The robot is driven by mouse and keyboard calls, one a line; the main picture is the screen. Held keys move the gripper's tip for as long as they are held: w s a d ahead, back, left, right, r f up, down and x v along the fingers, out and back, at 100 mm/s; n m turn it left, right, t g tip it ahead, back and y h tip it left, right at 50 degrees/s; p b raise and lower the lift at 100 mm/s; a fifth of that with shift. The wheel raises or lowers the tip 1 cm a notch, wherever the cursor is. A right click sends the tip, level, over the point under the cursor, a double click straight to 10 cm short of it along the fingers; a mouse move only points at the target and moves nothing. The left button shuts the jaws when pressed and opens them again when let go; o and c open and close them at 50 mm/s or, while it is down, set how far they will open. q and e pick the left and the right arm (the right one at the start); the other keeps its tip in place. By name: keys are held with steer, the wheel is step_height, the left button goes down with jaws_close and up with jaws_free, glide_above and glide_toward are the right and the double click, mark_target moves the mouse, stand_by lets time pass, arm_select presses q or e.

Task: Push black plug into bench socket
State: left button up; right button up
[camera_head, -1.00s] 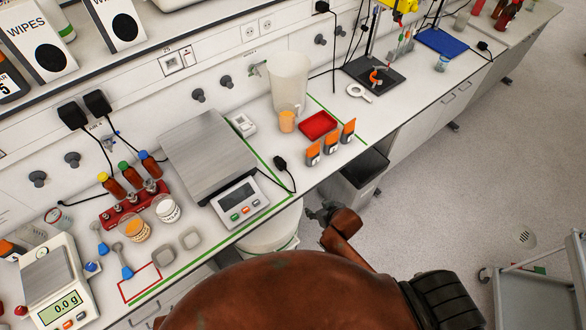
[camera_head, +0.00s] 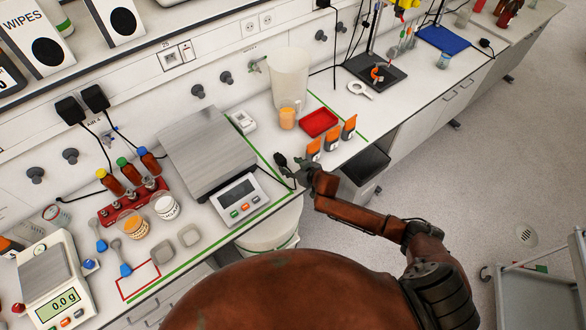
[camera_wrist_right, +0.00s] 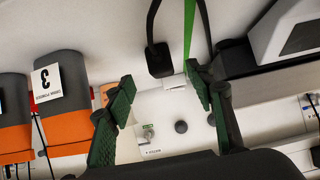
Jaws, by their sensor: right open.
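The black plug (camera_head: 281,160) lies on the bench top beside the large scale's display, its cord looping toward the bench edge. In the right wrist view the plug (camera_wrist_right: 160,60) shows just beyond and between my fingertips, not gripped. My right gripper (camera_head: 303,170) is at the bench's front edge, close to the plug; in the wrist view it (camera_wrist_right: 163,84) is open and empty. A pair of round wall sockets (camera_head: 250,28) shows on the back panel; which one is the bench socket I cannot tell. My left gripper is not in view.
The large scale (camera_head: 207,150) stands left of the plug. Orange-and-grey packs (camera_head: 331,140) stand close on the right, one labelled 3 in the wrist view.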

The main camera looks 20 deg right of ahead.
mark_target(284, 162)
steer(key=b+x, duration=0.3)
steer(key=x, duration=0.2)
steer(key=shift+f+b, duration=0.2)
steer(key=shift+b, duration=0.15)
steer(key=shift+b+x, duration=0.6)
steer(key=shift+x, duration=0.5)
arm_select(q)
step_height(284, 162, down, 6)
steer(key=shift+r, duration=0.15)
arm_select(e)
steer(key=shift+r, duration=0.1)
steer(key=shift+c, duration=0.3)
jaws_close()
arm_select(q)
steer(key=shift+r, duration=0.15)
arm_select(e)
steer(key=shift+r, duration=0.15)
step_height(284, 162, up, 5)
steer(key=p, duration=0.5)
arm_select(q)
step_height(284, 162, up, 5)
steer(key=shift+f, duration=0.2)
